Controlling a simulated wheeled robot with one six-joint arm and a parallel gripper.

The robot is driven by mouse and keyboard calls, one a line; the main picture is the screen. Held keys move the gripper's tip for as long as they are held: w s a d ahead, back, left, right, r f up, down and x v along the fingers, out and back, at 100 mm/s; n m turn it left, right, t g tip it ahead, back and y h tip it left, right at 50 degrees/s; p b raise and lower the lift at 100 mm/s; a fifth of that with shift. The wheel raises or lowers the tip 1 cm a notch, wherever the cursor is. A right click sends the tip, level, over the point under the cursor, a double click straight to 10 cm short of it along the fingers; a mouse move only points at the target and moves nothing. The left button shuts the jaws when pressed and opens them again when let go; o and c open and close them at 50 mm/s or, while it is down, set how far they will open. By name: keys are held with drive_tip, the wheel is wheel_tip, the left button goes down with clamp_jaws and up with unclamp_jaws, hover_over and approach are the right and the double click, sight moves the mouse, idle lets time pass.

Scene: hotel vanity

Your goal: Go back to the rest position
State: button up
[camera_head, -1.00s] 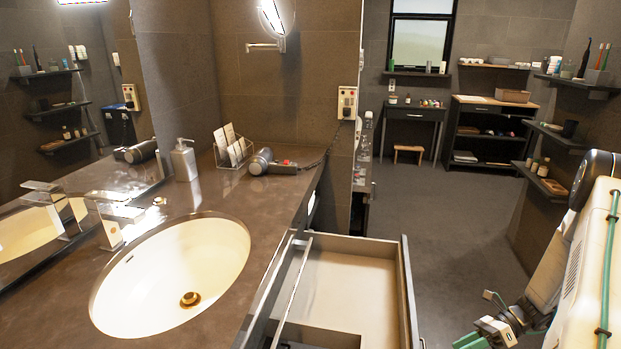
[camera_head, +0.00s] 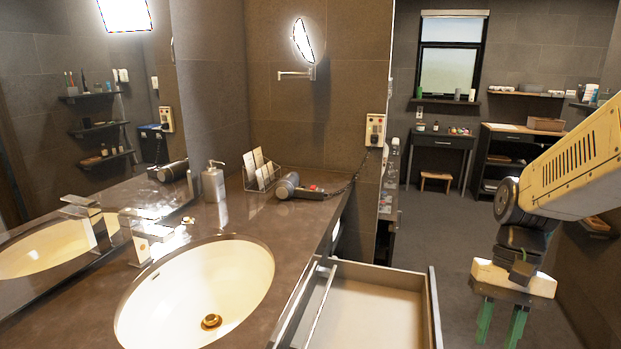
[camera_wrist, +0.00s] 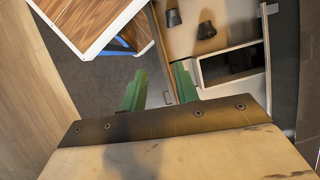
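My gripper (camera_head: 501,324) hangs at the right of the head view, with its two green fingers pointing down. The fingers are apart with nothing between them. The gripper is to the right of the pulled-out drawer (camera_head: 434,312) and apart from it.
The vanity counter (camera_head: 300,226) holds a sink (camera_head: 190,290), a soap dispenser (camera_head: 213,184), a card rack (camera_head: 262,174) and a hair dryer (camera_head: 290,186). A wood-topped, white-edged piece (camera_wrist: 85,20) stands beside the drawer in the wrist view. The floor (camera_head: 425,225) behind is clear.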

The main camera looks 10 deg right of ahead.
drive_tip(key=s+a+r+n+t+h, duration=0.2)
drive_tip(key=s+a+r+n+t, duration=0.3)
drive_tip(key=s+a+r, duration=0.2)
drive_tip(key=shift+a+r+n+h, duration=0.3)
drive_tip(key=shift+a+r, duration=0.2)
drive_tip(key=shift+r, duration=0.15)
drive_tip(key=shift+s, duration=0.1)
